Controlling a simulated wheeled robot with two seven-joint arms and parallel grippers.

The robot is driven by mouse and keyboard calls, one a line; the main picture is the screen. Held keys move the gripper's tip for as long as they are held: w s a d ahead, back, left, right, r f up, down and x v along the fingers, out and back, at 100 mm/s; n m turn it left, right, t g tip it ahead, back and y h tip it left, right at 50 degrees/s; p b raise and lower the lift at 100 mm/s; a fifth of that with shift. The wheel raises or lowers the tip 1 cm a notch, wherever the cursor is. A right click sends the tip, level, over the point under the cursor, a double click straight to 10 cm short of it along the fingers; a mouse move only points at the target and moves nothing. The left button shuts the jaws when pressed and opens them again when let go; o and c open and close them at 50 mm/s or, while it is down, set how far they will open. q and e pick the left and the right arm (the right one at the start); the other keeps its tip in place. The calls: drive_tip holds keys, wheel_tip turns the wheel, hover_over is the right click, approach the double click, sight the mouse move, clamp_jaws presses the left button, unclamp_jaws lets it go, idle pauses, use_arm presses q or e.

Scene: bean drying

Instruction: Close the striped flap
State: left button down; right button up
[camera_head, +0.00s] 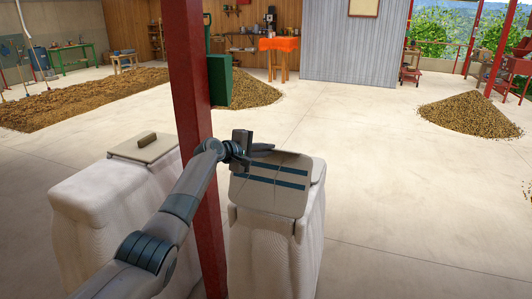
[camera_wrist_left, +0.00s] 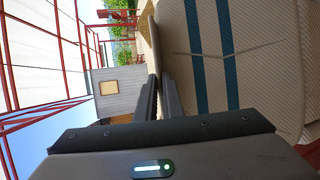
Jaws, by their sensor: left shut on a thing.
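The striped flap (camera_head: 262,196) is pale with two dark blue stripes. It is on top of the right-hand white sack (camera_head: 262,255) in the head view, tilted with its striped face towards me. My left gripper (camera_head: 264,150) is at the flap's far upper edge and is shut on it. In the left wrist view the two dark fingers (camera_wrist_left: 159,97) have the flap's edge between them, and the striped face (camera_wrist_left: 265,65) fills the right side. The sack's opening is hidden behind the flap. My right gripper is in neither view.
A second white sack (camera_head: 75,200) stands at the left with a pale flap (camera_head: 127,153) bearing a brown block (camera_head: 146,139). A red post (camera_head: 190,80) rises between the sacks, close to my left arm.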

use_arm(q)
drive_tip(key=shift+w+r, duration=0.1)
drive_tip(key=shift+r, duration=0.2)
drive_tip(key=c, duration=2.1)
unclamp_jaws()
drive_tip(key=shift+o, duration=0.8)
drive_tip(key=shift+f, duration=0.1)
drive_tip(key=shift+a, duration=0.1)
